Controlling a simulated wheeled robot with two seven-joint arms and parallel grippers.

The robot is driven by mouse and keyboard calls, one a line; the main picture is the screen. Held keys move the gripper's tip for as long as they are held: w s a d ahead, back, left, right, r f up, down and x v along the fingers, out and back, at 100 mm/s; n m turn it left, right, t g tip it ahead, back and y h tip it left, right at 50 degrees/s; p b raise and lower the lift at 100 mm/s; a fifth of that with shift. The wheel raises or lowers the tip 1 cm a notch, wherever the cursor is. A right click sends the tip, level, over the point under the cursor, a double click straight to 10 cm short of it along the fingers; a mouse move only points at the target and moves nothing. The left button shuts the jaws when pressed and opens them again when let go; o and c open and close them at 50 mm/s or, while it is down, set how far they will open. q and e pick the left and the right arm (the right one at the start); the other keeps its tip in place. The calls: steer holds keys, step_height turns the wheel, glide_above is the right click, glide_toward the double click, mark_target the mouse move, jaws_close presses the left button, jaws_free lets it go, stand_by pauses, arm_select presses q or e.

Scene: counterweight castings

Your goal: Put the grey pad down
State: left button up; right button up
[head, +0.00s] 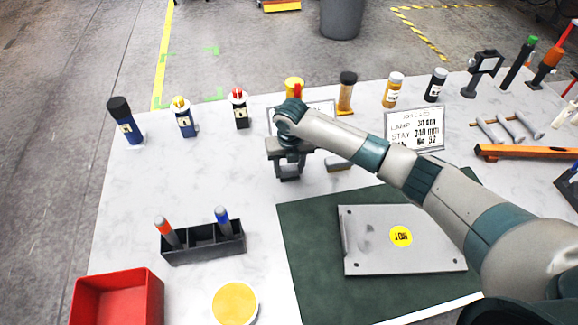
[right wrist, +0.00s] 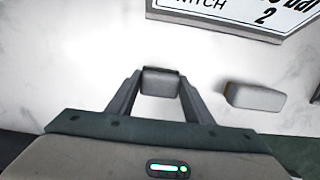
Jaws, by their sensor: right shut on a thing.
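My right gripper (head: 289,172) is over the white table, between the far edge of the green mat and the row of bottles. In the right wrist view my right gripper (right wrist: 160,84) is shut on a small grey pad (right wrist: 161,83), held between the fingertips. I cannot tell whether that pad touches the table. A second grey block (right wrist: 255,97) lies on the table just right of the gripper; it also shows in the head view (head: 338,163). My left gripper is not in view.
The green mat (head: 305,265) bears a grey metal plate (head: 370,250) with a yellow label. A lettered sign (head: 415,129) stands at the right of the gripper. A black holder (head: 204,244) and a red bin (head: 118,298) are at left. Table left of the gripper is clear.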

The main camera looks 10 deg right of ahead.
mark_target(290, 171)
steer(key=shift+f, duration=0.15)
steer(key=o, duration=0.9)
steer(key=shift+o, duration=0.2)
steer(key=shift+r, duration=0.7)
steer(key=r+b, duration=0.1)
steer(key=r, duration=0.2)
steer(key=s+r+b, duration=0.1)
steer(key=r, duration=0.2)
steer(key=r+b, duration=0.1)
steer(key=r, duration=0.2)
steer(key=shift+s+r, duration=0.25)
steer(key=shift+r, duration=0.7)
